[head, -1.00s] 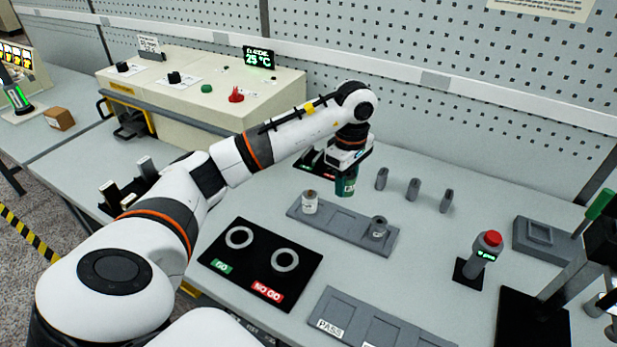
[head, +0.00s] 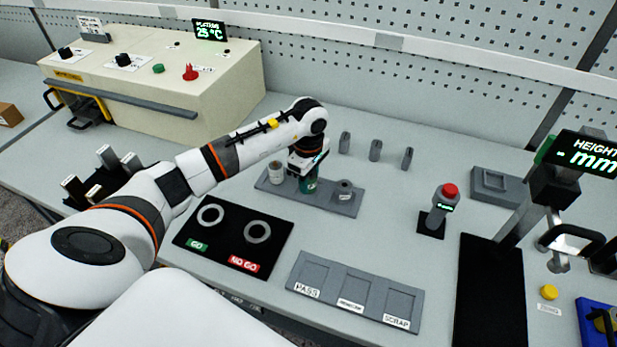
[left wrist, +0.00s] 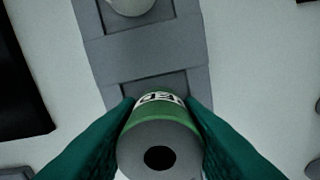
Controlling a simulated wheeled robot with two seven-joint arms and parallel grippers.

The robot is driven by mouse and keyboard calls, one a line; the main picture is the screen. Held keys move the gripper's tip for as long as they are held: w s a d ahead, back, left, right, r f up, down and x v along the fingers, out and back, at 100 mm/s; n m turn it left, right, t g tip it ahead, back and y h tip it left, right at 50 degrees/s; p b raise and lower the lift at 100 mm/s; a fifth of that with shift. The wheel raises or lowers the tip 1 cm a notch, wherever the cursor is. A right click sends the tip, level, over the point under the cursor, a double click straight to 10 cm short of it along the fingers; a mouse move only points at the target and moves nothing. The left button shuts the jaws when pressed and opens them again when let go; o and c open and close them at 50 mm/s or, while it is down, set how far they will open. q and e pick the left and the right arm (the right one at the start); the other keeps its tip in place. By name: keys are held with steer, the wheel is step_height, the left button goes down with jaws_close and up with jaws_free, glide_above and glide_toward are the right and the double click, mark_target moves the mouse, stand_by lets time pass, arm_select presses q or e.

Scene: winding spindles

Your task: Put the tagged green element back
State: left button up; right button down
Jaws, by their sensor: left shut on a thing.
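My left gripper (head: 308,172) is shut on the green element (head: 309,186), which is upright and has a white tag with dark letters. In the left wrist view the green element (left wrist: 158,128) sits between my two teal fingers, its grey top with a dark hole facing the camera. It is at the middle of the grey tray (head: 326,203), between a white element (head: 276,171) on the left and a grey element (head: 344,190) on the right. I cannot tell whether its base touches the tray. My right gripper is not in view.
A black GO / NO GO plate (head: 220,262) and a PASS / SCRAP tray (head: 330,292) lie in front. A red-button post (head: 442,205) and a height gauge (head: 555,190) are on the right, a beige oven (head: 215,85) at back left.

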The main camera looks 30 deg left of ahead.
arm_select(q)
steer(key=shift+f, duration=0.1)
steer(key=o, duration=1)
steer(key=shift+o, duration=0.2)
steer(key=shift+r, duration=0.3)
step_height(320, 180, up, 12)
steer(key=b, duration=0.3)
steer(key=shift+f, duration=0.15)
